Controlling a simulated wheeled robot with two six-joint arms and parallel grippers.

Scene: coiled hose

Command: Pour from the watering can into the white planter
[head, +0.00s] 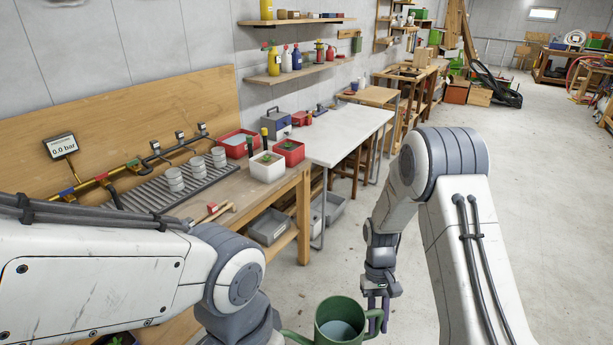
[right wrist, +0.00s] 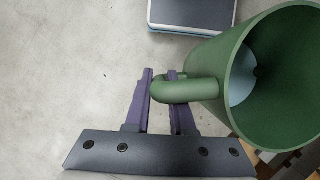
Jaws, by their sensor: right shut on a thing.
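The green watering can (head: 327,313) is at the bottom of the head view, in front of the bench, with pale blue water visible inside. It looks upright. My right gripper (head: 377,300) is shut on its handle (right wrist: 188,91), which passes between the purple fingers in the right wrist view (right wrist: 159,75). The white planter (head: 267,172) stands at the right end of the wooden bench, with soil and a small green plant in it. It is farther away and to the left of the can. My left arm comes in from the left, but its gripper is out of view.
A red planter (head: 291,149) stands behind the white one, and another red container (head: 238,142) to its left. Black-and-coloured markers stand between them. White cylinders sit on a slatted rack (head: 150,195) on the bench.

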